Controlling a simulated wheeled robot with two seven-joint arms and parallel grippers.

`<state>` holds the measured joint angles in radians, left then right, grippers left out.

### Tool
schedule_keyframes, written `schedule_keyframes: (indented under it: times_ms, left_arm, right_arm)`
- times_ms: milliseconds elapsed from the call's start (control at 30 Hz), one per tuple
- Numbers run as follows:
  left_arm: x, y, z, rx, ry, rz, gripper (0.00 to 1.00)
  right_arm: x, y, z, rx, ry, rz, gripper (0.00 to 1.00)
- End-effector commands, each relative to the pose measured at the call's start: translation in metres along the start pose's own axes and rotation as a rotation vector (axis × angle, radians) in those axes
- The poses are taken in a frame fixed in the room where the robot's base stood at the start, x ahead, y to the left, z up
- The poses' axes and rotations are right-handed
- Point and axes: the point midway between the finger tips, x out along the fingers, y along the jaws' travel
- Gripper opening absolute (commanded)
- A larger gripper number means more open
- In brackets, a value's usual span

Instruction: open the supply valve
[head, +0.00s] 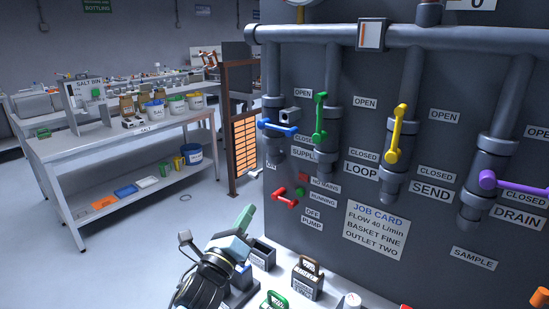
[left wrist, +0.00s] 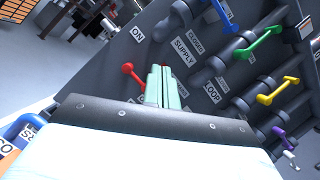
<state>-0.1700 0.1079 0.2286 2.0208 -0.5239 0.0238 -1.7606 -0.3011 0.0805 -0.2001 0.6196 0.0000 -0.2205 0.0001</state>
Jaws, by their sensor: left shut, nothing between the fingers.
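The supply valve's blue handle (head: 278,128) lies horizontal on the leftmost pipe of the panel, pointing at the CLOSED label (head: 303,138) above the SUPPLY label (head: 304,153). The blue handle also shows at the top of the left wrist view (left wrist: 222,12). My left gripper (head: 245,216) is below and left of the blue handle in the head view, apart from it, with its pale green fingers shut and empty. In the left wrist view the closed fingers (left wrist: 163,86) point toward the panel. My right gripper is not in view.
A red pump handle (head: 285,198) sits on the panel below the blue handle. The green handle (head: 320,118) and yellow handle (head: 398,135) are upright; the purple handle (head: 510,188) is horizontal. Locks and boxes (head: 307,277) stand on the ledge below. A bench (head: 95,148) stands left.

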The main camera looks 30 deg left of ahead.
Motion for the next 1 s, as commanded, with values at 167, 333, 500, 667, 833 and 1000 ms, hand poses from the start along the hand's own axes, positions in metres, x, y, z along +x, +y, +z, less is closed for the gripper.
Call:
schedule_keyframes:
  times_ms: [167,333,500,667,833,1000]
  left_arm:
    - [0.015,-0.024,0.023,0.414,-0.119,-0.204,0.0]
    - [0.016,-0.035,0.028,0.581,-0.176,-0.28,0.0]
    - [0.016,-0.036,0.029,0.602,-0.183,-0.289,0.0]
    - [0.016,-0.036,0.029,0.6,-0.182,-0.288,0.0]
    - [0.026,-0.04,0.03,0.597,-0.184,-0.289,0.0]
    - [0.054,-0.051,0.034,0.597,-0.185,-0.291,0.0]
  right_arm:
    - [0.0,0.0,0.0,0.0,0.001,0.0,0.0]
    - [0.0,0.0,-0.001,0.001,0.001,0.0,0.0]
    - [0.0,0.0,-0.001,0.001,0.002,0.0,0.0]
    - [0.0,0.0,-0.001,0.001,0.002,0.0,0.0]
    - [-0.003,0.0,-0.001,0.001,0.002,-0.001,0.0]
    - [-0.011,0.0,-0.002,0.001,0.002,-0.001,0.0]
